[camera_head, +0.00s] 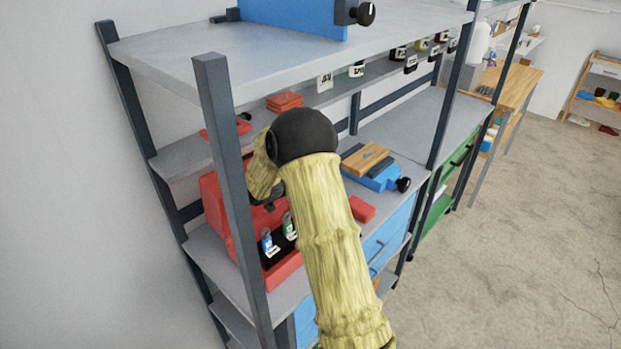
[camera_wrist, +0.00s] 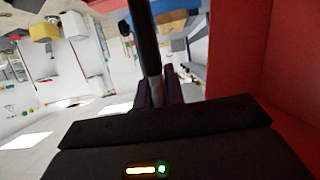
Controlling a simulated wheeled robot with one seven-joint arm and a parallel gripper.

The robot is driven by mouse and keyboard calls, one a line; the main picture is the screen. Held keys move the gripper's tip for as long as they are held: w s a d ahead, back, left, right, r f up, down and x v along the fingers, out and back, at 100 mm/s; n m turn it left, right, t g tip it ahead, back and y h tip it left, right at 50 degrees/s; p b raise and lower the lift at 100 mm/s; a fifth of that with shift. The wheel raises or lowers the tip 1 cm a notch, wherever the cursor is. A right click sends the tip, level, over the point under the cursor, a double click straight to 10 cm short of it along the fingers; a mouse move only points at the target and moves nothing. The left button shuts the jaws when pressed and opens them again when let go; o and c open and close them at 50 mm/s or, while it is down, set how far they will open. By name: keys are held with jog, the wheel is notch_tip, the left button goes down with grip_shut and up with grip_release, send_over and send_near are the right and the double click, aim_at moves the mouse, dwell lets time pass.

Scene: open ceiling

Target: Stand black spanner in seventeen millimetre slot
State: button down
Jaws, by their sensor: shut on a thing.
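In the wrist view my gripper (camera_wrist: 160,90) is shut on the black spanner (camera_wrist: 146,40), a long dark bar that runs up out of the top of the picture. In the head view the gripper and spanner are mostly hidden behind my arm's black joint and yellow sleeve. A red rack (camera_head: 285,274) stands on the middle shelf, with a black front part and small blue and green labelled tags (camera_head: 267,243). The labels are too small to read, so I cannot tell which slot is seventeen millimetre. A red wall (camera_wrist: 240,45) fills the wrist view's right side, close by.
A grey shelf post (camera_head: 232,180) stands in front of the rack's left side. A blue vise-like block (camera_head: 385,180) with a wooden piece (camera_head: 367,160) lies to the right. An upper shelf (camera_head: 300,55) hangs above. Open floor (camera_head: 520,240) lies at the right.

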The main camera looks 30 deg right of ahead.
notch_tip(320, 180, down, 4)
jog(key=b, duration=0.3)
jog(key=shift+r+p, duration=0.1)
jog(key=shift+p, duration=0.9)
dwell(1.7)
jog(key=shift+f+b, duration=0.75)
jog(key=shift+f, duration=0.75)
jog(key=shift+s+r, duration=0.1)
jog(key=shift+r, duration=0.05)
dwell(0.4)
notch_tip(320, 180, up, 2)
jog(key=shift+r+p, duration=0.15)
jog(key=shift+p, duration=1.1)
jog(key=shift+p, duration=0.5)
dwell(0.9)
